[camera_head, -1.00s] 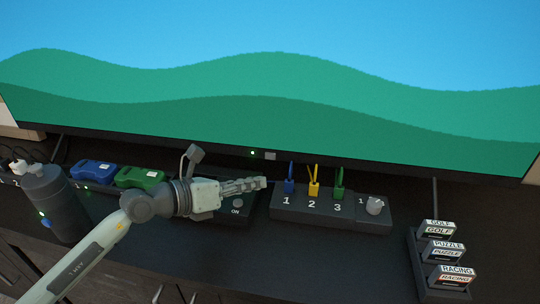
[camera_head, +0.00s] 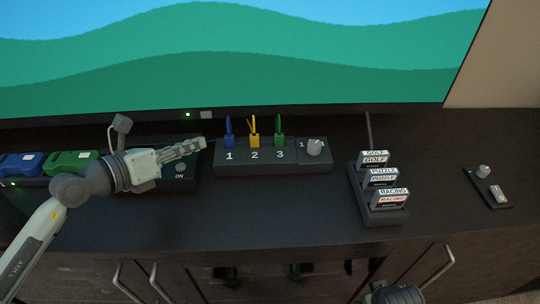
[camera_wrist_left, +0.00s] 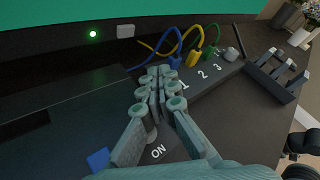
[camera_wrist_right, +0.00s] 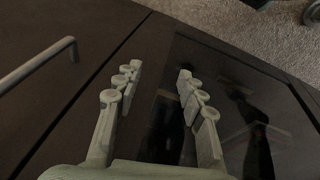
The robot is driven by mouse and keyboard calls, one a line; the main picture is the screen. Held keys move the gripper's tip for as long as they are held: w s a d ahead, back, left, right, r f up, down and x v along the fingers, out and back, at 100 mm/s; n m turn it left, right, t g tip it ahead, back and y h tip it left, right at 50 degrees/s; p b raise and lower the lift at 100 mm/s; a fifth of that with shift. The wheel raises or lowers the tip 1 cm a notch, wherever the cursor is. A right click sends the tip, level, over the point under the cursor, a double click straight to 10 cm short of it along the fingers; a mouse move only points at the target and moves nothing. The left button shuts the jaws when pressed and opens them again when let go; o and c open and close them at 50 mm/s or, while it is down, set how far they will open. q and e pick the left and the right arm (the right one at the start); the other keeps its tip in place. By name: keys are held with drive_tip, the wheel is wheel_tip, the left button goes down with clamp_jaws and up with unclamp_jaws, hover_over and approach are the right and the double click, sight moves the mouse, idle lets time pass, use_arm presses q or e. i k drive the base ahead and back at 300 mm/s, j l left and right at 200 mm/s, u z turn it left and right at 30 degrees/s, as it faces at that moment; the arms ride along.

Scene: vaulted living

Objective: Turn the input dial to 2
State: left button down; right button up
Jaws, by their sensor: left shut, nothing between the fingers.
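The input dial (camera_head: 315,147) is a pale grey knob on the right end of a black switch box (camera_head: 265,169). The box has blue, yellow and green plugs above the labels 1, 2 and 3. The dial also shows small in the left wrist view (camera_wrist_left: 231,54). My left gripper (camera_head: 203,143) is shut and empty, over the ON knob's box just left of the switch box, apart from the dial. My right gripper (camera_wrist_right: 158,75) is open and empty in the right wrist view, before the cabinet front. The dial's exact pointer direction is too small to tell.
A rack of cartridges (camera_head: 383,213) labelled GOLF, PUZZLE and RACING stands right of the switch box. A small device with a knob (camera_head: 483,171) lies further right. Blue (camera_head: 22,164) and green (camera_head: 72,162) controllers sit left. The counter's front strip is clear.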

sight(314, 146)
drive_tip(key=k+l, duration=0.2)
drive_tip(key=k, duration=0.3)
drive_tip(key=k+l, duration=0.15)
drive_tip(key=k, duration=0.35)
